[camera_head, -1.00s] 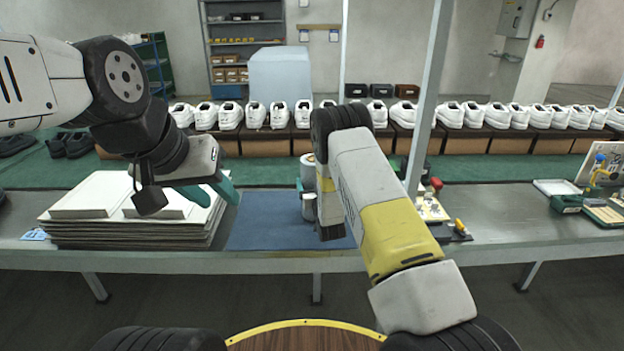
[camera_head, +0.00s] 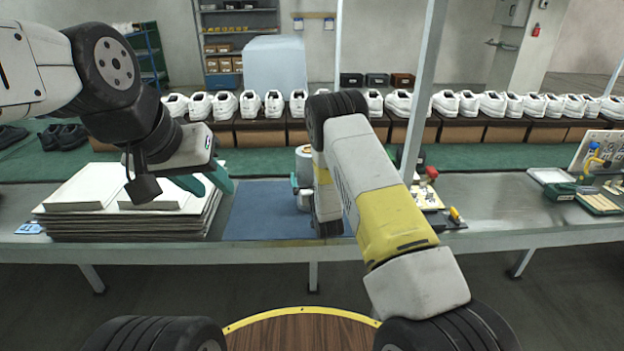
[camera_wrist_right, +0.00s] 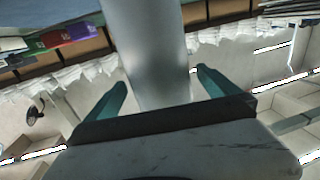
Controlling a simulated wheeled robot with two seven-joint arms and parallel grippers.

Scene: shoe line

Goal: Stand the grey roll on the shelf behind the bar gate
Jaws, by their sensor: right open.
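The grey roll (camera_head: 303,166) stands upright on the blue mat (camera_head: 262,212) in the head view, partly hidden by my right arm. In the right wrist view the roll (camera_wrist_right: 146,45) is a large smooth grey cylinder between the two teal fingers of my right gripper (camera_wrist_right: 160,80). The fingers are open, with a gap visible at the right finger. In the head view my right gripper (camera_head: 298,184) is mostly hidden by its own arm. My left gripper (camera_head: 207,183) is open and empty, above the stack of white sheets. I cannot make out a bar gate.
A stack of white sheets (camera_head: 125,215) lies left of the mat. Right of my right arm are a grey post (camera_head: 421,95) and small fixtures (camera_head: 430,200). A row of white shoes (camera_head: 490,104) runs behind. A shelving unit (camera_head: 238,45) stands at the back wall.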

